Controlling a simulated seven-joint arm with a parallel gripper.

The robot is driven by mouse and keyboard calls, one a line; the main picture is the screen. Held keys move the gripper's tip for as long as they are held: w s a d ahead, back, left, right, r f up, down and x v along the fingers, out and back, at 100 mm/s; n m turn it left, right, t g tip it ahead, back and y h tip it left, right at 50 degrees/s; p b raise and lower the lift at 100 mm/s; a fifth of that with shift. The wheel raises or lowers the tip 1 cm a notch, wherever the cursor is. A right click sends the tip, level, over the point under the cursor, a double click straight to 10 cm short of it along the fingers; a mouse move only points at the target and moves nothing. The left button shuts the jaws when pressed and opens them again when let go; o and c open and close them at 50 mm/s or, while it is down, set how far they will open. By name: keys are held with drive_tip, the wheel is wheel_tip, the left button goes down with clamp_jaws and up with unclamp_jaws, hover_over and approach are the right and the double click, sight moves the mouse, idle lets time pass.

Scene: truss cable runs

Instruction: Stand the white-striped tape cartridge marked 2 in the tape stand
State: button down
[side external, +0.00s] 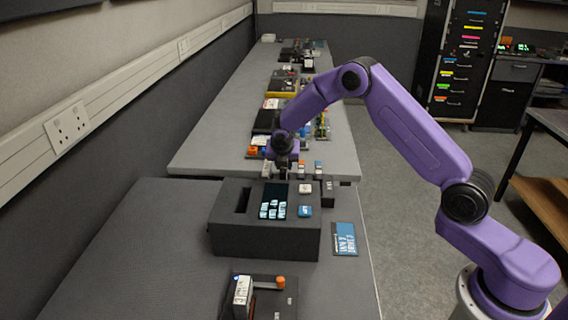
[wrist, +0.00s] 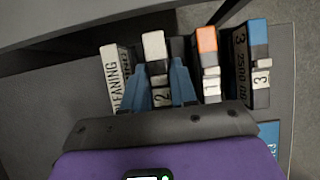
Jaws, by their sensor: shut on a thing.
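The white-striped cartridge marked 2 (wrist: 154,46) is between the two blue fingers of my gripper (wrist: 160,82) in the wrist view, and the fingers are shut on it. It is in line with a cleaning cartridge (wrist: 117,78) on its left, and an orange-striped cartridge marked 1 (wrist: 207,42) and a blue-striped cartridge marked 3 (wrist: 258,35) on its right. In the side external view my gripper (side external: 283,172) is low behind the grey box, at this row. The tape stand is not clearly distinguishable. I cannot tell whether cartridge 2 touches a support below.
A grey box (side external: 225,238) with a slot and a dark panel (side external: 273,192) stands in front of my gripper. A blue card (side external: 345,238) lies at its right. A black holder (side external: 265,300) with a white-labelled item and orange knob is nearest the camera. The left of the near table is clear.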

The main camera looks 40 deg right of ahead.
drive_tip(key=shift+f, duration=0.5)
idle(0.3)
drive_tip(key=shift+c, duration=2.4)
unclamp_jaws()
drive_tip(key=shift+r, duration=3.7)
